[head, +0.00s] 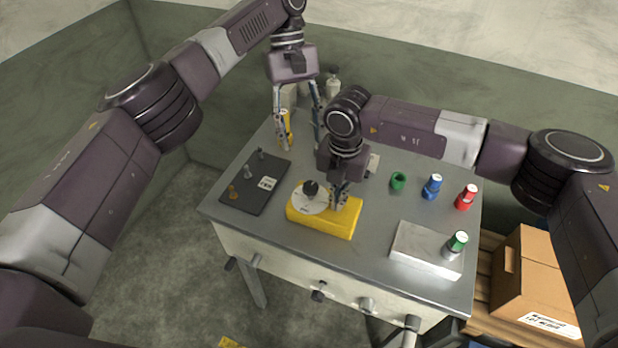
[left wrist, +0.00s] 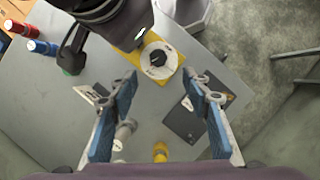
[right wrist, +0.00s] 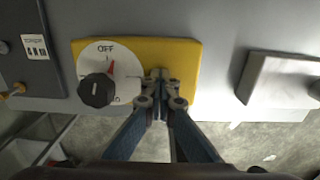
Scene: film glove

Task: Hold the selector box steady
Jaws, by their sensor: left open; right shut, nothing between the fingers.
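The selector box is a yellow block (head: 345,217) at the front middle of the grey table, with a white dial plate and a black knob (head: 311,187). In the right wrist view the box (right wrist: 187,55) shows "OFF" on the dial and a red mark beside the black knob (right wrist: 96,90). My right gripper (right wrist: 160,76) is shut and empty, its tips over the yellow part right of the dial; whether they touch it I cannot tell. My left gripper (head: 300,142) is open and empty above the back left of the table. The left wrist view shows the box (left wrist: 128,41) beyond its fingers.
A dark panel (head: 255,185) with small pegs lies left of the box. Green (head: 398,181), blue (head: 434,187) and red (head: 466,197) items stand to the right. A pale block (head: 422,247) lies front right. A yellow item (head: 286,122) is behind my left gripper.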

